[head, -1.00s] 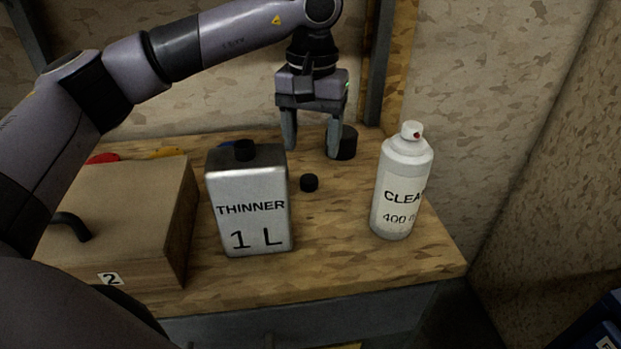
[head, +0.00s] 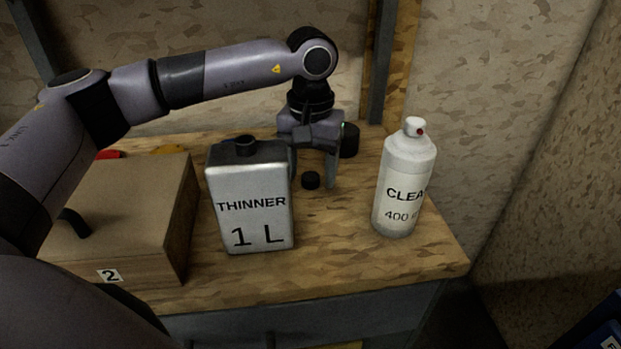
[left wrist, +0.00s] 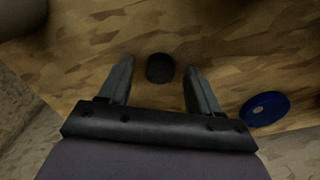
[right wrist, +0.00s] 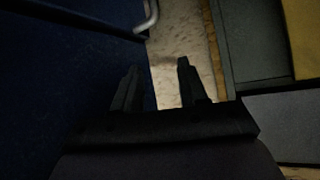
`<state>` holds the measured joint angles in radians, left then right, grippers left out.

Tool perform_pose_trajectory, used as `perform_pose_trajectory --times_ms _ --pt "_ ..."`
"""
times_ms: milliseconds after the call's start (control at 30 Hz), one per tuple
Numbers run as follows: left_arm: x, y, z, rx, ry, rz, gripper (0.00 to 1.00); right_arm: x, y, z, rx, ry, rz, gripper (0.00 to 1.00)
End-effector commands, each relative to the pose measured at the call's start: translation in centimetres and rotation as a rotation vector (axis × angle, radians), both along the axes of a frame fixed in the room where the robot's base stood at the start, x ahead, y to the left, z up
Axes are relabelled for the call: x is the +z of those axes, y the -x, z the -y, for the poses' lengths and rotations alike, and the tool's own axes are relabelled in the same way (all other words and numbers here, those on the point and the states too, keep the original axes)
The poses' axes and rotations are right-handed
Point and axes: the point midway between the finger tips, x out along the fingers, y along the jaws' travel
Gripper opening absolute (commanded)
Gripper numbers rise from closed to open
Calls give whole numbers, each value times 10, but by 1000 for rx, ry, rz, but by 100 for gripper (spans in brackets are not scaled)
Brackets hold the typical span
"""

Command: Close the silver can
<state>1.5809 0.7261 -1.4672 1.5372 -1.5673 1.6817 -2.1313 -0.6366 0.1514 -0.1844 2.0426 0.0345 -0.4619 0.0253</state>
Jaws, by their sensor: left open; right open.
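The silver can (head: 249,208), marked THINNER 1 L, stands upright on the wooden bench with a black neck (head: 245,145) on its black top. A small black cap (head: 310,180) lies on the bench just right of the can. My left gripper (head: 312,177) is open and points down, its fingers on either side of the cap. In the left wrist view the cap (left wrist: 160,68) sits between the fingertips (left wrist: 160,66), apart from both. My right gripper (right wrist: 157,65) is open and empty, away from the bench top, and shows only in its wrist view.
A white spray can (head: 402,185) stands to the right. A wooden box (head: 125,220) with a black handle is at the left. A blue disc (left wrist: 264,108) shows in the left wrist view.

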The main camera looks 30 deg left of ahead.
Motion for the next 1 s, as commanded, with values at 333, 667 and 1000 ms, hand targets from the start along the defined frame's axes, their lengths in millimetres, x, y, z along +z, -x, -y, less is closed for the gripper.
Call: perform_pose_trajectory --times_ms 333,667,1000 --pt "-1 0 0 0 0 0 60 0 0 0 0 0 -1 43" --pt "0 0 0 0 1 0 4 0 0 0 0 0 -1 43" --pt "30 -1 1 -1 3 5 4 3 0 0 0 0 0 43"
